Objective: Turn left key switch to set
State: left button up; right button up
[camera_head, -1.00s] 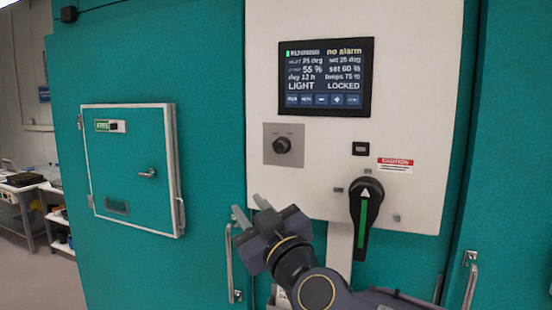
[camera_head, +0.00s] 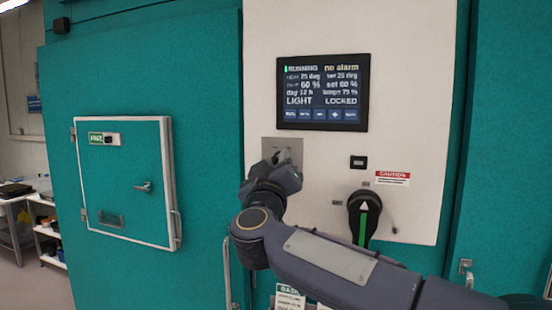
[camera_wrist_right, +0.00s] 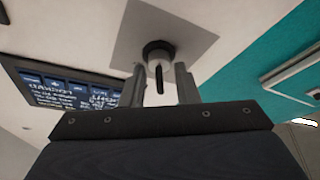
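The key switch is a black knob on a square grey plate (camera_head: 297,145) on the white panel, below the display. In the head view my right gripper (camera_head: 283,160) is in front of the plate and hides the knob. In the right wrist view the black key switch (camera_wrist_right: 158,58) shows, with its dark bar between the two fingers of my right gripper (camera_wrist_right: 160,85). The fingers are apart, one on each side, and I cannot tell that they touch it. The display (camera_head: 322,92) reads "LOCKED". My left gripper is not in view.
A black rotary handle with a green stripe (camera_head: 364,215) is on the lower right of the panel, under a caution label (camera_head: 392,178). A small black switch (camera_head: 359,162) is above it. A small teal hatch (camera_head: 125,180) is at left.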

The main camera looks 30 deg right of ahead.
jog(key=shift+w+d, duration=0.2)
grip_shut()
